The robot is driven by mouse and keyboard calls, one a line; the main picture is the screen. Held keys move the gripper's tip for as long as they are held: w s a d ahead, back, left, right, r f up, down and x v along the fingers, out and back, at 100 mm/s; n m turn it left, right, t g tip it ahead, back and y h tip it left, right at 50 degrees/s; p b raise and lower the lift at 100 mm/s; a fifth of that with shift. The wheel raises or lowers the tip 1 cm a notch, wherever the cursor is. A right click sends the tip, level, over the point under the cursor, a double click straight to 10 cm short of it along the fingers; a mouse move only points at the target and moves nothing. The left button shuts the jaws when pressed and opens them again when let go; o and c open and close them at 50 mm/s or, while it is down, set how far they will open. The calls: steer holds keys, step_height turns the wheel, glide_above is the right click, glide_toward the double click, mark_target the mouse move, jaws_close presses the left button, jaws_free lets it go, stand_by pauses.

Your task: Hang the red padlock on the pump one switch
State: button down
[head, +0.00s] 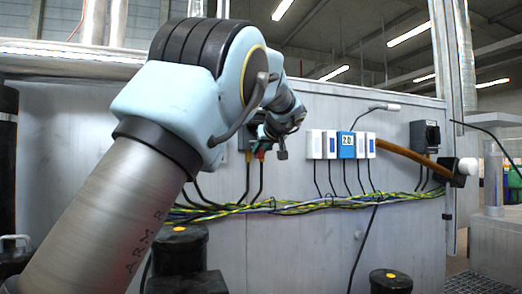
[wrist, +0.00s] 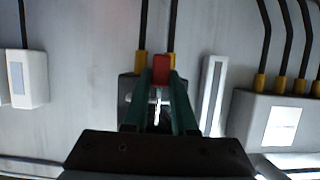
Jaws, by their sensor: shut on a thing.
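The red padlock (wrist: 161,66) is between the green fingertips of my gripper (wrist: 160,80) in the wrist view, and the fingers are shut on it. A bright metal piece, perhaps its shackle, shows below the red body between the fingers. Directly behind is a dark switch box (wrist: 127,86) with two cables in yellow glands, mostly hidden by the fingers. I cannot tell whether the shackle touches it, and no pump one label is readable. In the head view my gripper (head: 262,147) is at the wall panel, partly hidden by my arm.
White modules and a blue one (head: 346,145) are on the panel right of my gripper. A dark switch box (head: 425,136) is further right, near a brown pipe (head: 403,153). Yellow-green cables (head: 300,206) run below. In the wrist view, a grey box (wrist: 245,120) with several cables is at right.

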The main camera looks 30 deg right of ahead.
steer(key=shift+f+b, duration=1)
steer(key=c, duration=0.6)
jaws_free()
steer(key=shift+c, duration=0.2)
